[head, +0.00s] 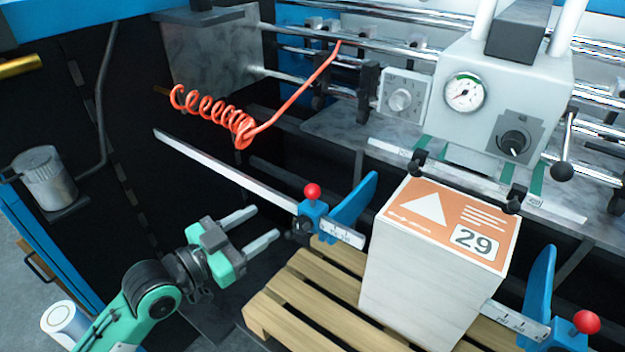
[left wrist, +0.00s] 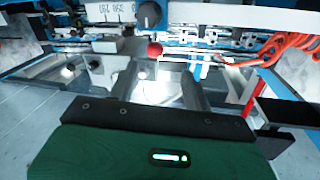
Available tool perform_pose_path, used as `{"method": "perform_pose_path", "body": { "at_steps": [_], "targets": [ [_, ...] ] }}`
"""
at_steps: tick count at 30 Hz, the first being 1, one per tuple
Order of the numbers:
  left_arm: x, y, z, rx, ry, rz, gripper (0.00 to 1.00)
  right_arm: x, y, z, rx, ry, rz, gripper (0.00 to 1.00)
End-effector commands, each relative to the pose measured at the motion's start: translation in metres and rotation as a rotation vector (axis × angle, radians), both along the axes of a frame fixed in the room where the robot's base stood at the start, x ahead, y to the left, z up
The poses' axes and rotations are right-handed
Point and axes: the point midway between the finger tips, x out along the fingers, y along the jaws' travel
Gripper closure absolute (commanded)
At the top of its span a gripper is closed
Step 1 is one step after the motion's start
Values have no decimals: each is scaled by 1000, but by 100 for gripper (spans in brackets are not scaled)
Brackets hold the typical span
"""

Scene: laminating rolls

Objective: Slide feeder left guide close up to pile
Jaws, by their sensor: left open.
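The feeder left guide is a blue plate (head: 354,208) on a blue block with a red ball knob (head: 312,191). It sits on a silver scale bar (head: 225,174), left of the pile, with a gap between them. The pile (head: 415,285) is a tall white stack with an orange top sheet marked 29, standing on a wooden pallet (head: 290,305). My left gripper (head: 267,222) is open and empty, left of the guide's block and apart from it. In the left wrist view, the open fingers (left wrist: 160,78) show below a red knob (left wrist: 155,49). My right gripper is out of view.
A right blue guide (head: 540,285) with a red knob (head: 586,322) stands right of the pile. A coiled orange hose (head: 215,112) hangs above the bar. A feeder head with a gauge (head: 465,92) stands over the pile's back. Dark open space lies left of the pallet.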

Motion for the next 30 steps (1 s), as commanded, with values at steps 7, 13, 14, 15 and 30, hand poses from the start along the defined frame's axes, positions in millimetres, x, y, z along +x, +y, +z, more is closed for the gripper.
{"method": "perform_pose_path", "body": {
  "at_steps": [7,13,14,15,30],
  "targets": [
    [1,-12,12,-3,-15,-19,50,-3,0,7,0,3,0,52],
    [22,-35,14,-6,-12,-18,50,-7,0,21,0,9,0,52],
    [26,-39,14,-5,-13,-19,50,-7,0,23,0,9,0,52],
    [31,-45,14,-5,-14,-19,50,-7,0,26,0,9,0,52],
    [83,-100,10,-2,-14,-17,50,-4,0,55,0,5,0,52]
  ]
}}
